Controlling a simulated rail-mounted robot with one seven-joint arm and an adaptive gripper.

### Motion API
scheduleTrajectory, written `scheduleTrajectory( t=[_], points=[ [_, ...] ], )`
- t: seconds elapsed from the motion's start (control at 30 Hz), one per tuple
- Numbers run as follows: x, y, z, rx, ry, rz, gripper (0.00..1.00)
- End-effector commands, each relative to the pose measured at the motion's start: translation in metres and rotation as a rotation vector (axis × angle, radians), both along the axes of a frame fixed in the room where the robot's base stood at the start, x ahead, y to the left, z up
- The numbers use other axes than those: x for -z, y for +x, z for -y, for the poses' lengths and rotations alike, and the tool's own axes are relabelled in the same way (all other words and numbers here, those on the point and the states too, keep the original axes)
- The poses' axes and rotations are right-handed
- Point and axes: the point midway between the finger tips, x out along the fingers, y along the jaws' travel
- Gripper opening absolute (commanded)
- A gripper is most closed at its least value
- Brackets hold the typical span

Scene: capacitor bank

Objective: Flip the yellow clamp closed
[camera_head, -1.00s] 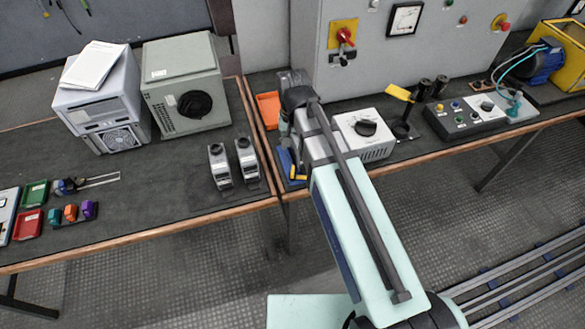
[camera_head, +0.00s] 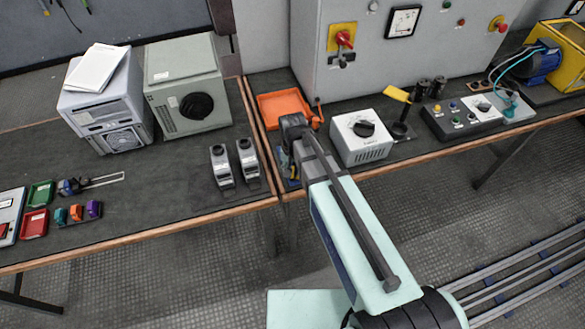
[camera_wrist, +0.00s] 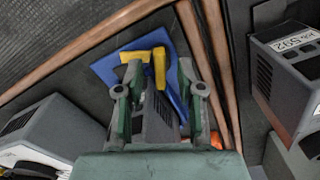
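A yellow clamp part (camera_wrist: 160,68) shows in the wrist view as an angled yellow piece over a blue base plate (camera_wrist: 110,68). My gripper (camera_wrist: 160,91) is open, with its two fingers apart on either side of the clamp's dark middle part. I cannot tell whether either finger touches it. The clamp's lower part is hidden by my gripper. In the head view, my arm covers most of this spot, and only a little of the blue base (camera_head: 291,183) shows beside it at the bench's front edge.
An orange tray (camera_head: 284,108) lies behind my gripper. A white box with a black knob (camera_head: 362,146) stands close to the right. Two grey devices (camera_head: 222,168) stand to the left. A black stand (camera_head: 399,130) has a yellow flag-like piece (camera_head: 397,93) above it.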

Motion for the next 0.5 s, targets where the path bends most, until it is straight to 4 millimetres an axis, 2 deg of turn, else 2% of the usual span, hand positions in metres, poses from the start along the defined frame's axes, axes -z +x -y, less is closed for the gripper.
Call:
scheduleTrajectory(
  t=[0.43,0.47,0.5],
  points=[
    [0.0081,-0.0001,0.0,0.0,0.0,0.001,0.38],
    [0.0081,-0.0001,0.0,0.0,0.0,0.001,0.34],
    [0.008,-0.0001,0.0,0.0,0.0,0.001,0.2]
  ],
)
